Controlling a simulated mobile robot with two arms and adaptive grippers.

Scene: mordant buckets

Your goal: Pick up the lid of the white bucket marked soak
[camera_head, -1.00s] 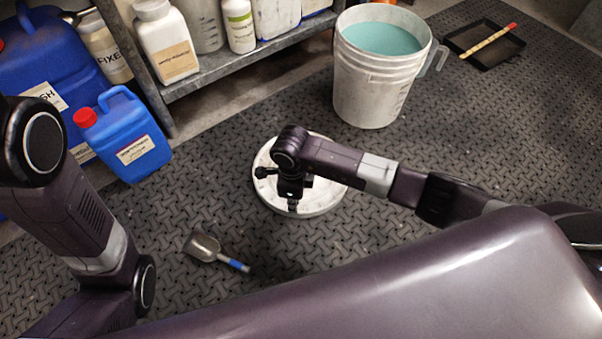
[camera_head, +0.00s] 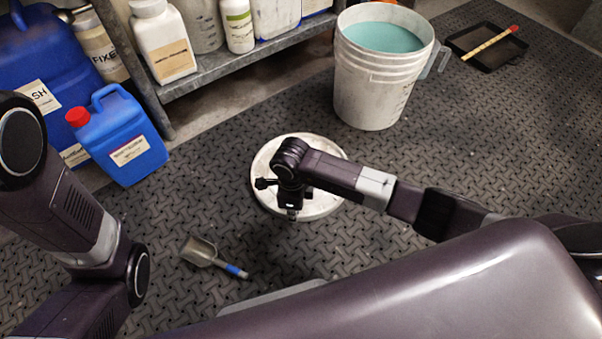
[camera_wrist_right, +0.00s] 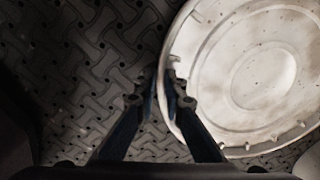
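A round white lid (camera_head: 325,172) lies flat on the dark patterned mat, smudged and raised at the rim. It fills the right side of the right wrist view (camera_wrist_right: 255,75). My right gripper (camera_head: 292,214) points down at its near edge. In the right wrist view the fingers (camera_wrist_right: 162,92) are close together, one on each side of the rim, and look shut on it; the fingertips are dark. An open white bucket (camera_head: 370,95) with teal liquid stands behind the lid; no soak marking is readable on it. My left arm is at the left; its gripper is out of view.
A blue jug (camera_head: 125,140) with a red cap stands by the shelf (camera_head: 225,68) of bottles. A black tray (camera_head: 490,58) with a stick is at the back right.

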